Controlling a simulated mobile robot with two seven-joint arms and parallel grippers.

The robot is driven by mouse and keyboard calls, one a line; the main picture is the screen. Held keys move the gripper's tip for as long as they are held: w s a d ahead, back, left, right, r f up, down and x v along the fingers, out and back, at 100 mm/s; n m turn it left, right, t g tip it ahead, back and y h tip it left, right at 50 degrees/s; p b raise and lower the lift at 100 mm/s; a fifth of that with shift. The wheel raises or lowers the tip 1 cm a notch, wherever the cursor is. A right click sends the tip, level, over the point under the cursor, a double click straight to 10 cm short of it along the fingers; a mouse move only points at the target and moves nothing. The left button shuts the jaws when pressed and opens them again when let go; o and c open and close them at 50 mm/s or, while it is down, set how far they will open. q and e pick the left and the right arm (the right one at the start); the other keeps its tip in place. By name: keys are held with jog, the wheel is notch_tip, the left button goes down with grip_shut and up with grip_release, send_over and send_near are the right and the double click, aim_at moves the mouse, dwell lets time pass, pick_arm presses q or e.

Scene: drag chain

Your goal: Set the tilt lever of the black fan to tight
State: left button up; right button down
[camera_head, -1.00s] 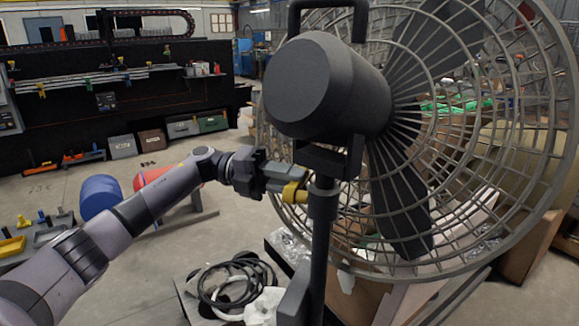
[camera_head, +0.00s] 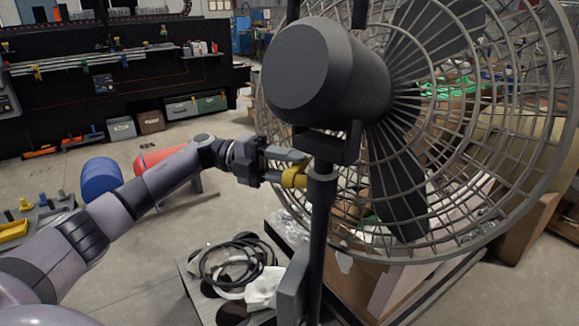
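The black fan has a large dark motor housing (camera_head: 315,75) and a wide wire cage (camera_head: 470,150). It stands on a dark upright pole (camera_head: 320,225) on the right half of the head view. A small yellow piece (camera_head: 293,178) sits beside the pole just under the housing; I cannot tell whether it is the tilt lever or part of my gripper. My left gripper (camera_head: 290,166) reaches in from the left at that height. Its grey fingers look apart, with their tips close to the pole. Contact is hard to make out. My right gripper is not in view.
A low surface with coiled black cables (camera_head: 235,265) and a white cloth (camera_head: 264,288) lies left of the pole's lower part.

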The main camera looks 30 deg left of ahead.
pick_arm(q)
jog(key=shift+o, duration=0.3)
jog(key=b+v, duration=0.2)
jog(key=v, duration=0.5)
jog(key=shift+s+a+f, duration=0.1)
dwell(0.5)
